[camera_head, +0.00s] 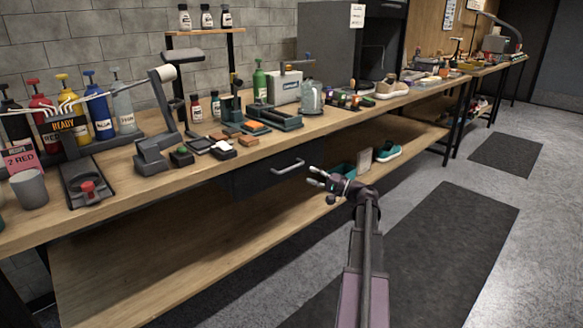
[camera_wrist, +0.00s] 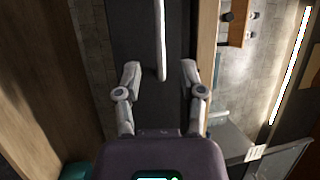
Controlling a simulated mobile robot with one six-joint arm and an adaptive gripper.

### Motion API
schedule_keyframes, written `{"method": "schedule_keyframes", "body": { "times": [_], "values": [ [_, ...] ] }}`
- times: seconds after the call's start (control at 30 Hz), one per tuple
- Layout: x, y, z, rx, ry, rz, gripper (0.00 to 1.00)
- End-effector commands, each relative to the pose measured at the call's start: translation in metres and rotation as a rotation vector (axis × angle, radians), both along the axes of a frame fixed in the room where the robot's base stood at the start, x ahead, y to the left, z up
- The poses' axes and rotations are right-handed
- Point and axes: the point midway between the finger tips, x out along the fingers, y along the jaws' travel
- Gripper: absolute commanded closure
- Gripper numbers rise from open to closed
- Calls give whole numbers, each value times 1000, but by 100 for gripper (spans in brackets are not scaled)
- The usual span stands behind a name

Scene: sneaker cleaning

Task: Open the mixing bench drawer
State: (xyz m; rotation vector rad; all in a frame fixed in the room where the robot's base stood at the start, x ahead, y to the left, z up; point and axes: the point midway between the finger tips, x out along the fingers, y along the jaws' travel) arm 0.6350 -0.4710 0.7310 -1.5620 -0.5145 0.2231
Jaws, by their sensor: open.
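The mixing bench (camera_head: 330,130) is a long wooden-topped table with a lower shelf. Its dark drawer (camera_head: 250,178) hangs under the top near the middle and looks shut. A pale bar handle (camera_head: 288,167) is on the drawer front. My gripper (camera_head: 314,176) is open and empty, just right of the handle and apart from it. In the wrist view the handle (camera_wrist: 160,40) shows as a light upright bar ahead of my gripper (camera_wrist: 161,72). The handle's lower end lies between the two fingertips in that picture; the remaining depth gap is hard to judge.
Pump bottles (camera_head: 98,105), a grey cup (camera_head: 29,188) and small blocks stand on the bench top above. The lower shelf (camera_head: 150,260) holds a teal bin (camera_head: 343,170) and a teal shoe (camera_head: 388,152) beyond my gripper. The floor with dark mats (camera_head: 450,240) is clear.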

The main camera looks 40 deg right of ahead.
Motion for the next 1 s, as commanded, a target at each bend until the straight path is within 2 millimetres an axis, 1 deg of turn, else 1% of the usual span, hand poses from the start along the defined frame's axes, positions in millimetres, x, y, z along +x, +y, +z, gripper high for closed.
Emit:
{"method": "schedule_keyframes", "body": {
  "times": [0.03, 0.3, 0.5, 0.7, 1.0],
  "values": [
    [8, 4, 3, 0, 0, 2, 49],
    [43, 22, 10, 1, 0, 1, 49],
    [63, 32, 13, 1, 0, 0, 49],
    [71, 37, 14, 1, 0, 1, 49],
    [72, 37, 14, 0, 0, 0, 49]
  ]
}}
